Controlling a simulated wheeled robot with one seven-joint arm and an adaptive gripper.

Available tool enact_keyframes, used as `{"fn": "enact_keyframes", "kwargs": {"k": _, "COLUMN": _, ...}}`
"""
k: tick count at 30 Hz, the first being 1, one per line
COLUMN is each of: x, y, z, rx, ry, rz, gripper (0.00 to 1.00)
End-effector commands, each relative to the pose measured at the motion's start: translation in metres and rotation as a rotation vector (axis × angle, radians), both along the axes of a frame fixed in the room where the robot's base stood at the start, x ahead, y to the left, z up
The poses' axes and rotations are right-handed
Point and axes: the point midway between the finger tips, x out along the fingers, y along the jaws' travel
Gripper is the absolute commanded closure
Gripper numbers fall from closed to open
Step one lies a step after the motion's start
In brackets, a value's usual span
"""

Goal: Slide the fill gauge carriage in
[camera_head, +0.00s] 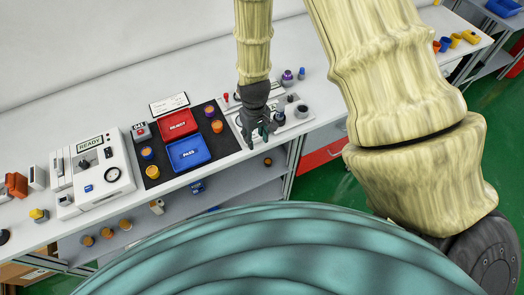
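My gripper (257,139) hangs pointing down over the front edge of a white plate fixture (293,121) on the bench. Its dark fingers show small, and whether they are apart or hold anything is unclear. The fixture carries a dark knob, a grey round part (279,118) and a small red part (226,97); the gripper and wrist hide part of it. I cannot tell for certain which part is the fill gauge carriage. A white machine with a READY display (90,145) stands at the left, with a dial and a slot on it.
A dark mat (223,144) holds a red tray (174,116), a blue tray (205,151) and several orange-topped and purple-topped pieces. Purple (287,77) and blue (302,72) pieces stand behind the fixture. A lower shelf holds more pieces.

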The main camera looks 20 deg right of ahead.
Motion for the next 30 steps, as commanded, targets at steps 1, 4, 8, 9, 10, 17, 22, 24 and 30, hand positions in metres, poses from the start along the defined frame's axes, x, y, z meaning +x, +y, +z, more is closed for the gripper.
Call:
{"fn": "enact_keyframes", "kwargs": {"k": 1, "x": -0.006, "y": -0.001, "z": -0.006, "rx": 0.0, "ry": 0.003, "rz": -0.003, "gripper": 0.61}}
{"fn": "enact_keyframes", "kwargs": {"k": 4, "x": -0.016, "y": -0.002, "z": -0.017, "rx": -0.001, "ry": 0.003, "rz": -0.008, "gripper": 0.61}}
{"fn": "enact_keyframes", "kwargs": {"k": 8, "x": -0.026, "y": -0.002, "z": -0.027, "rx": -0.003, "ry": 0.002, "rz": -0.015, "gripper": 0.61}}
{"fn": "enact_keyframes", "kwargs": {"k": 9, "x": -0.028, "y": -0.003, "z": -0.029, "rx": -0.003, "ry": 0.002, "rz": -0.016, "gripper": 0.61}}
{"fn": "enact_keyframes", "kwargs": {"k": 10, "x": -0.03, "y": -0.003, "z": -0.031, "rx": -0.003, "ry": 0.001, "rz": -0.017, "gripper": 0.61}}
{"fn": "enact_keyframes", "kwargs": {"k": 17, "x": -0.037, "y": -0.003, "z": -0.037, "rx": -0.004, "ry": 0.001, "rz": -0.02, "gripper": 0.61}}
{"fn": "enact_keyframes", "kwargs": {"k": 22, "x": -0.037, "y": -0.003, "z": -0.037, "rx": -0.004, "ry": 0.0, "rz": -0.021, "gripper": 0.61}}
{"fn": "enact_keyframes", "kwargs": {"k": 24, "x": -0.037, "y": -0.003, "z": -0.037, "rx": -0.004, "ry": 0.0, "rz": -0.021, "gripper": 0.61}}
{"fn": "enact_keyframes", "kwargs": {"k": 30, "x": -0.049, "y": -0.004, "z": -0.058, "rx": -0.005, "ry": 0.004, "rz": -0.026, "gripper": 0.61}}
